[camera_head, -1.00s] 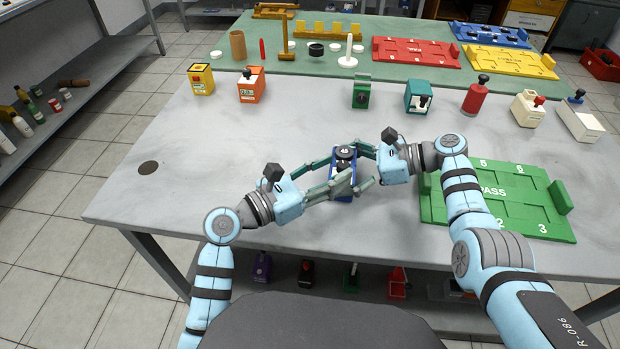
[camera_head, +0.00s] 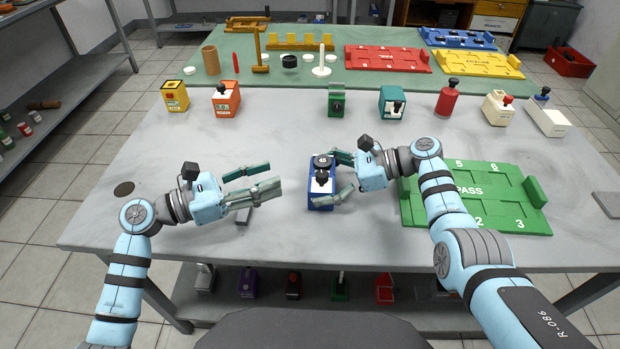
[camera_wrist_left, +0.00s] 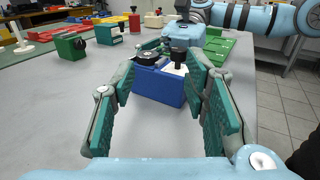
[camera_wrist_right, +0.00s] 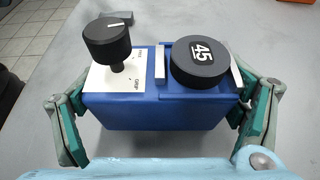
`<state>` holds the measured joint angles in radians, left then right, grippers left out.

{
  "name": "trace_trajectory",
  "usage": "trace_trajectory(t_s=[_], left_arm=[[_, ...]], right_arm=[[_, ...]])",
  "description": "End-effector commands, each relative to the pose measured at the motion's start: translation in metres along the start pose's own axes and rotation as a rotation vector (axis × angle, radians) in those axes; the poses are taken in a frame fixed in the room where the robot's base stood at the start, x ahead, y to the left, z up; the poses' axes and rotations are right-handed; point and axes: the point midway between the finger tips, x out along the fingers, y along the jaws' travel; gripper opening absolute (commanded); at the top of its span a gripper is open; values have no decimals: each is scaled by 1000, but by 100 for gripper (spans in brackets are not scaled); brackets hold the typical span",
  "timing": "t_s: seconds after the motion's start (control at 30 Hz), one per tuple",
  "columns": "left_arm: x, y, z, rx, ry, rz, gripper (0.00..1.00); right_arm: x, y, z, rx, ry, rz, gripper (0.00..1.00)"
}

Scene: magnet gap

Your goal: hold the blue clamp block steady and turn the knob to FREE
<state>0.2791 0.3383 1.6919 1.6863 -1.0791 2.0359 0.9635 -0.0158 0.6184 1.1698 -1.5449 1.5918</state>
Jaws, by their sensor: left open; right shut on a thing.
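The blue clamp block (camera_head: 319,195) stands upright on the grey table. In the right wrist view, the block (camera_wrist_right: 155,112) carries a black knob (camera_wrist_right: 107,42) on a white plate, its printed words partly hidden. The knob's white line points right in that view. A black disc marked 45 (camera_wrist_right: 199,62) sits between two pale jaws on top. My right gripper (camera_head: 338,178) is shut on the block, with a finger at either end. My left gripper (camera_head: 272,178) is open and empty, left of the block and apart from it. The left wrist view shows the block (camera_wrist_left: 158,88) beyond its fingers.
A green PASS tray (camera_head: 475,205) lies right of my right gripper. A small grey piece (camera_head: 243,216) lies below my left gripper. Several devices, including an orange box (camera_head: 226,101) and a green block (camera_head: 336,103), line the back.

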Motion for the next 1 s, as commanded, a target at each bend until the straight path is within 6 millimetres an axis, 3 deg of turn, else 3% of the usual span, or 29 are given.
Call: trace_trajectory(t_s=[0.07, 0.17, 0.4, 0.6, 0.9, 1.0], left_arm=[[-1, -10, -12, -23, -9, -76, 41], [11, -19, -10, 12, -16, -104, 41], [73, -25, -9, 8, -16, -104, 41], [109, -28, -10, 9, -12, -101, 41], [115, -29, -10, 10, -10, -99, 41], [115, -29, -10, 10, -10, -99, 27]], right_arm=[[0, 0, -1, 2, 2, 1, 55], [1, 0, -2, 3, 2, 1, 55], [0, 0, -1, 2, 2, 0, 55], [0, 0, -2, 3, 2, 0, 55], [0, 0, -2, 3, 2, 0, 55], [0, 0, -2, 3, 2, 0, 55]])
